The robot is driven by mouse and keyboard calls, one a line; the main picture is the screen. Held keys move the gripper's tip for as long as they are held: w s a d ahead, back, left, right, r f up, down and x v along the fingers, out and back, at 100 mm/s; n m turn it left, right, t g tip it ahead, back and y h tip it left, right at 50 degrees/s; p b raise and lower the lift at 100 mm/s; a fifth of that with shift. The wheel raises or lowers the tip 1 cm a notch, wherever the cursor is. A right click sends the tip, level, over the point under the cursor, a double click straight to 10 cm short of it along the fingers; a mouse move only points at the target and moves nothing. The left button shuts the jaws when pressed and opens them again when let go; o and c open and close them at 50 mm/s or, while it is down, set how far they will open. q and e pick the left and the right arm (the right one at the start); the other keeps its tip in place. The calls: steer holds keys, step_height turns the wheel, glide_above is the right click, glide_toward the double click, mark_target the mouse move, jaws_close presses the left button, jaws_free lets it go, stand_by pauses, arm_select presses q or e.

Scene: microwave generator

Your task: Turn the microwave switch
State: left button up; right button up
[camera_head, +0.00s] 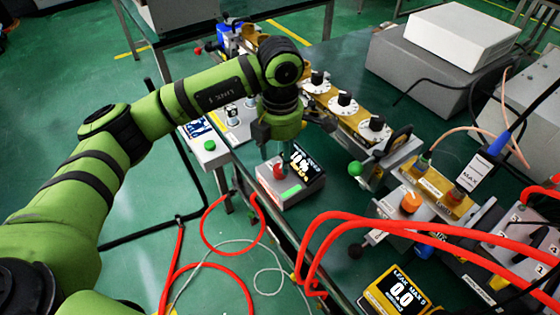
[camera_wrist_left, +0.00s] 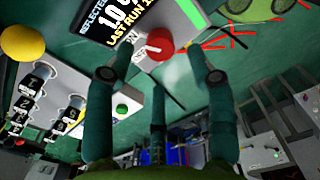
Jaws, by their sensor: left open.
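The microwave switch appears to be the red knob (camera_head: 279,171) on a small grey box (camera_head: 291,188) with a dark display and a green strip. The knob also shows in the left wrist view (camera_wrist_left: 160,42), beside the display. My left gripper (camera_head: 276,154) points down just above the knob and partly covers the box. In the left wrist view its teal fingers (camera_wrist_left: 160,76) are spread open, with the knob between and just beyond the tips; I see no clear contact. My right gripper is not in view.
A row of black dials (camera_head: 343,102) stands behind the box. A green-buttoned box (camera_head: 209,151) is left of it. Thick red hoses (camera_head: 400,228), an orange knob (camera_head: 411,202) and a yellow-framed meter (camera_head: 395,290) are at the right. Green floor is open at the left.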

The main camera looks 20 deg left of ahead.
mark_target(280, 168)
arm_select(q)
step_height(280, 168, up, 8)
steer(key=shift+s, duration=0.1)
stand_by(0.6)
